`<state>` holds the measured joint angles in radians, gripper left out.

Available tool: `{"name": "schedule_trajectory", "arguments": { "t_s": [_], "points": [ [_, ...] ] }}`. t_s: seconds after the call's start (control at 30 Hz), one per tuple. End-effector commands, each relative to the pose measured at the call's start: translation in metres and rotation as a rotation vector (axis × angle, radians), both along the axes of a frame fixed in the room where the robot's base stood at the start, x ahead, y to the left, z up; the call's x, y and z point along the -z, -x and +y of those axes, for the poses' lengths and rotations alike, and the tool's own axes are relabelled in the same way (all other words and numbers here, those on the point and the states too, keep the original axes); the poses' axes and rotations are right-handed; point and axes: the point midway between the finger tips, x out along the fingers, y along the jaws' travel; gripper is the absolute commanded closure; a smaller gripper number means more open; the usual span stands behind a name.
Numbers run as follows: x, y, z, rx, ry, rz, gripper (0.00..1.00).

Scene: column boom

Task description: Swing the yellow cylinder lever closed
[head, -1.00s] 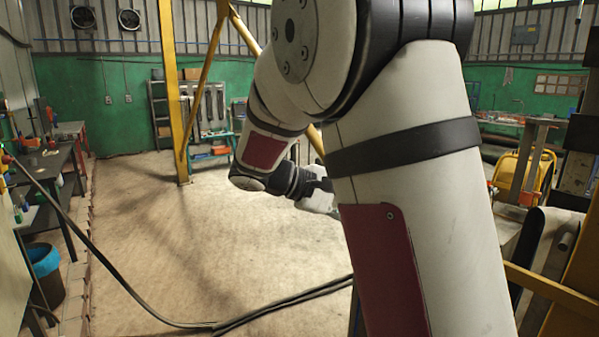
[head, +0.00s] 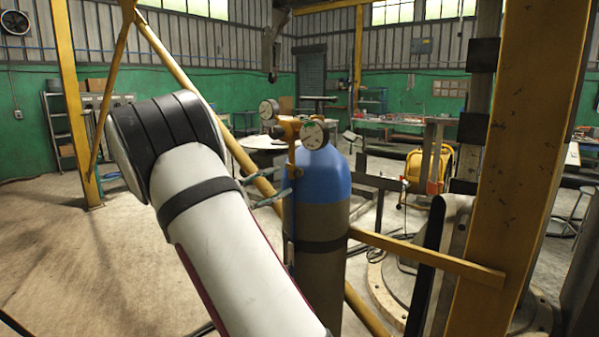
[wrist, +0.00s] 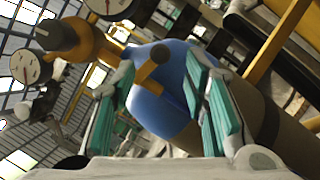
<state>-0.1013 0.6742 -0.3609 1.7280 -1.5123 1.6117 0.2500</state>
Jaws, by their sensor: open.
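The gas cylinder (head: 325,185) stands upright right of centre in the head view, with a blue top and brown body. Its yellow valve (head: 290,127) sits on top, beside round gauges. A yellow lever (head: 293,160) hangs down from the valve along the cylinder's left side. My gripper (head: 277,186) is open beside the blue shoulder, to the lever's left and slightly below it. In the wrist view my gripper (wrist: 160,72) has its teal pads spread, with the lever (wrist: 154,68) showing between them against the blue. I cannot tell whether a pad touches it.
A yellow post (head: 520,160) rises at the right, with a yellow rail (head: 430,257) running from it to the cylinder. Another yellow post (head: 72,110) with slanted braces stands at the left. The floor (head: 60,240) at the left is open.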

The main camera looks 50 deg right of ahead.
Motion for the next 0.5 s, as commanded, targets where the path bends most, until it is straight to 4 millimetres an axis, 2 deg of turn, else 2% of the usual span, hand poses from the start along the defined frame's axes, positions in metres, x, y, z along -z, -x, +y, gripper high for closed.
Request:
{"name": "schedule_trajectory", "arguments": {
  "t_s": [0.1,0.23,0.5],
  "points": [
    [-0.006,0.008,-0.023,0.003,-0.001,0.000,0.59],
    [-0.010,0.013,-0.043,0.003,-0.002,0.000,0.59],
    [-0.014,0.017,-0.065,0.000,-0.002,0.001,0.59]
  ]
}}
